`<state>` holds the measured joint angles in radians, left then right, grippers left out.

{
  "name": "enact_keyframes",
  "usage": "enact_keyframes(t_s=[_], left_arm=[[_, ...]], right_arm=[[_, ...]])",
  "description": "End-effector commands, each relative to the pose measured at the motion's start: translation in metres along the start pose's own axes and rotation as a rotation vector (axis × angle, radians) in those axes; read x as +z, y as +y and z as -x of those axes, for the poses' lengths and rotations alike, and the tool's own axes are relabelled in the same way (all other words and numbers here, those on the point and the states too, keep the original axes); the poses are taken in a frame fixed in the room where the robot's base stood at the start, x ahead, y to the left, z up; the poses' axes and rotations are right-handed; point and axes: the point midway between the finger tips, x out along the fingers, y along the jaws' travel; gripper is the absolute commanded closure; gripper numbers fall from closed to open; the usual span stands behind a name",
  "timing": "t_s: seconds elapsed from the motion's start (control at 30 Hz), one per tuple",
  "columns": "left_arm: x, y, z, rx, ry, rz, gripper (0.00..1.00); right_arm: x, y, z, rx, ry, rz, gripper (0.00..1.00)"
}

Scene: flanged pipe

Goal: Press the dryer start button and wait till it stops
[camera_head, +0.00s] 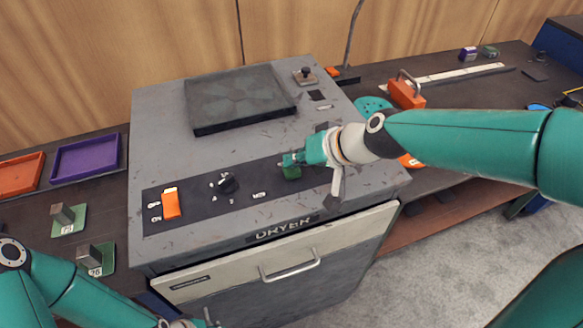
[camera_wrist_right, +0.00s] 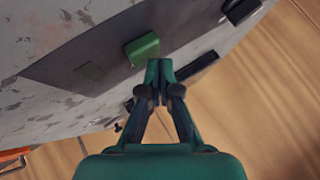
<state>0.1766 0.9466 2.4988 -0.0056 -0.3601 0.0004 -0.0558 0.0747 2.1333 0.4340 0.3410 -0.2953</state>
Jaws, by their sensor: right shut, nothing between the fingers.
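The dryer (camera_head: 185,115) is a worn grey box with a dark control strip on its sloped top front. A green start button (camera_head: 291,172) sits near the right end of the strip; it also shows in the right wrist view (camera_wrist_right: 142,49). My right gripper (camera_head: 287,160) is shut and empty at the button's upper edge. In the right wrist view its closed fingertips (camera_wrist_right: 159,66) are just beside the button; I cannot tell whether they touch it. An orange switch (camera_head: 171,205) and a black knob (camera_head: 228,183) are on the strip's left. My left gripper (camera_head: 205,322) is partly cut off at the bottom edge.
A purple tray (camera_head: 86,160) and an orange tray (camera_head: 20,175) lie left of the dryer. Metal blocks on green plates (camera_head: 68,218) stand nearby. An orange block with a handle (camera_head: 406,92) is on the bench at right. The dryer's door handle (camera_head: 290,267) sticks out in front.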

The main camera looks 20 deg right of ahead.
Motion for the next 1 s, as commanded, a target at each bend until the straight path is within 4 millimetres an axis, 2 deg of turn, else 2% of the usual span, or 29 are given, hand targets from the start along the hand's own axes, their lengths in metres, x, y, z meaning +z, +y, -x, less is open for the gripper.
enact_keyframes(t_s=[1.0], left_arm=[[-0.0001, -0.0034, -0.0093, 0.0, 0.0, 0.0, 0.6]], right_arm=[[0.0048, 0.0044, -0.0061, 0.0, -0.001, 0.0, 1.0]])
